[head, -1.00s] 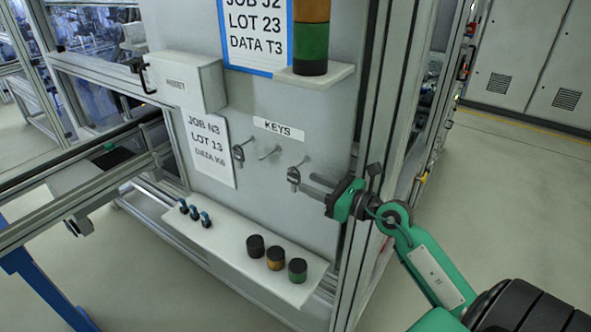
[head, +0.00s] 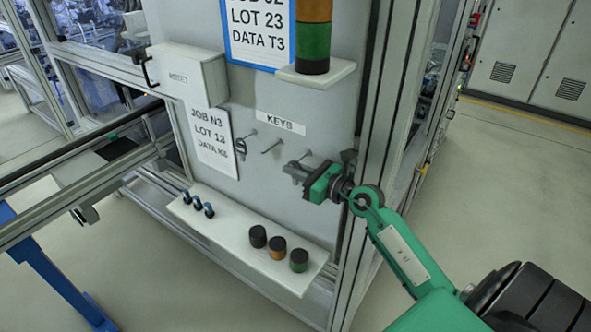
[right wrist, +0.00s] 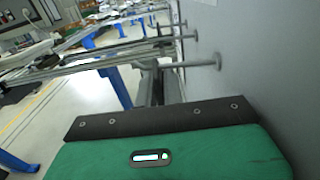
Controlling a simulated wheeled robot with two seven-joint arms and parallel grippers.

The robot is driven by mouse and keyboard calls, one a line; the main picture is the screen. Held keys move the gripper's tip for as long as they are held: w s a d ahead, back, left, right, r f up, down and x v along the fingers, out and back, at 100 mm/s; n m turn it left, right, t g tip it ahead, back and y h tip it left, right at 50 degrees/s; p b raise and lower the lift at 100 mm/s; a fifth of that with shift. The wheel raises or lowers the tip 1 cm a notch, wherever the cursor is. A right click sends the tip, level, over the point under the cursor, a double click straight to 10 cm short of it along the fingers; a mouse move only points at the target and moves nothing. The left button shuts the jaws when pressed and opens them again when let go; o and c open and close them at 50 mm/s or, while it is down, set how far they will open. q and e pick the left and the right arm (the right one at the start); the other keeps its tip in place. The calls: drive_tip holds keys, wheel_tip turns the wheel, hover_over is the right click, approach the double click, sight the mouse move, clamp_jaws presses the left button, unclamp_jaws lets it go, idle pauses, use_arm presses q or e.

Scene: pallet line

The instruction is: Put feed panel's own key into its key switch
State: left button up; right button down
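My right gripper (head: 296,171) is at the right-hand hook under the KEYS label (head: 281,123), its fingers pointing left along the panel. The key on that hook is hidden or merges with the fingertips, so I cannot tell whether they grip it. In the right wrist view the grey fingers (right wrist: 158,84) show only partly beyond the green gripper body, beside pegs on the wall. Another key (head: 240,147) hangs on the left hook. The middle hook (head: 271,146) is bare. I cannot make out the key switch. My left gripper is not in view.
A grey box (head: 190,75) and a JOB N3 sheet (head: 212,137) are on the panel's left. A low shelf (head: 225,228) holds blue clips and several dark, orange and green cylinders. A stack light (head: 313,40) stands above on a bracket. A metal frame post (head: 375,150) is close right.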

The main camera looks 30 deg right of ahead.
drive_tip(key=c, duration=1.5)
unclamp_jaws()
drive_tip(key=shift+o, duration=0.2)
drive_tip(key=shift+s+d+f, duration=0.1)
drive_tip(key=shift+s, duration=0.15)
drive_tip(key=b+v, duration=0.6)
drive_tip(key=v, duration=0.7)
drive_tip(key=shift+s, duration=0.2)
drive_tip(key=shift+d, duration=0.1)
